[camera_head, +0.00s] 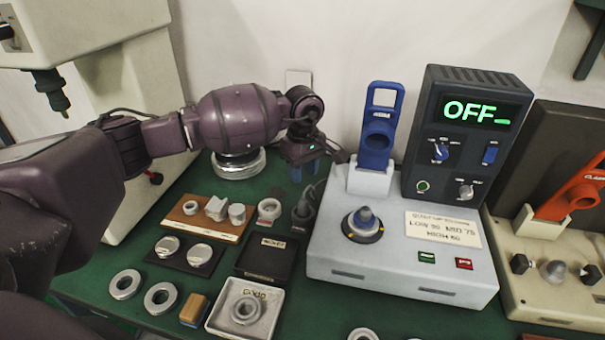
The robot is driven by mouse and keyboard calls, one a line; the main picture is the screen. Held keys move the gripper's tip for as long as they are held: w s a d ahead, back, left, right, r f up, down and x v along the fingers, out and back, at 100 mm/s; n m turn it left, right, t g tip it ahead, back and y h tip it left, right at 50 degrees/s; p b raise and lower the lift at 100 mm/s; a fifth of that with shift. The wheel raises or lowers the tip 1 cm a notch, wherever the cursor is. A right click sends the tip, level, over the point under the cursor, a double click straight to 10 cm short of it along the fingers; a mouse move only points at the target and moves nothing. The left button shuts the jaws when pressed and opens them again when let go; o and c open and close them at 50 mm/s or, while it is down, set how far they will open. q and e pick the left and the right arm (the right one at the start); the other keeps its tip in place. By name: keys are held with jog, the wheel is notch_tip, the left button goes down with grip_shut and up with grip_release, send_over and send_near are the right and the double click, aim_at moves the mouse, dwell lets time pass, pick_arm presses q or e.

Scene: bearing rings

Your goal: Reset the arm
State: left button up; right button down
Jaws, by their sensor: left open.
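My left arm comes in from the left and reaches over the back of the green bench. Its gripper (308,172) points down, open, with blue fingertips, between a silver round part (238,164) and the grey machine. I see nothing between its fingers. The grey machine (400,262) has a blue holder (378,135) standing at its back and a dark control box (465,135) whose display reads OFF. My right gripper is not in view.
A wooden block with small metal parts (205,221), a black tray (267,258), a white tray with a ring (245,309) and loose bearing rings (160,298) fill the front left. A beige machine with an orange part (570,195) stands right. A press (90,60) stands left.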

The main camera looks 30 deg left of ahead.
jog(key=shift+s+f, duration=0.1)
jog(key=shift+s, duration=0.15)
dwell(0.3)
